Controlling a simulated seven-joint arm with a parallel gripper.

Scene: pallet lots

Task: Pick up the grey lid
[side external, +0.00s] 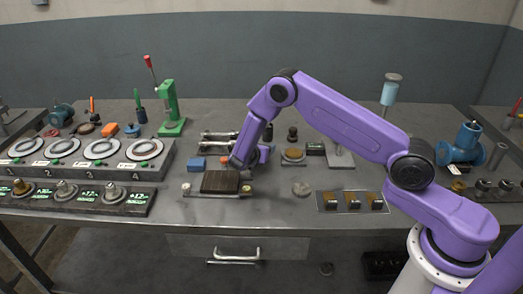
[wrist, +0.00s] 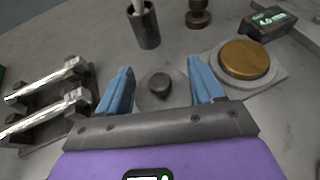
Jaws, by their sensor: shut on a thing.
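The grey lid (wrist: 147,101) is a round disc with a dark knob on top, seen in the wrist view between the two blue fingers of my gripper (wrist: 160,80). My gripper is shut on the lid. The wrist view does not show clearly whether the lid touches the table. In the side view my gripper (side external: 266,154) is low over the middle of the table, and the lid is hidden there.
A brass disc on a plate (wrist: 245,60) is right of my gripper. A dark cup (wrist: 146,28) stands beyond it, and silver-handled racks (wrist: 45,95) lie left.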

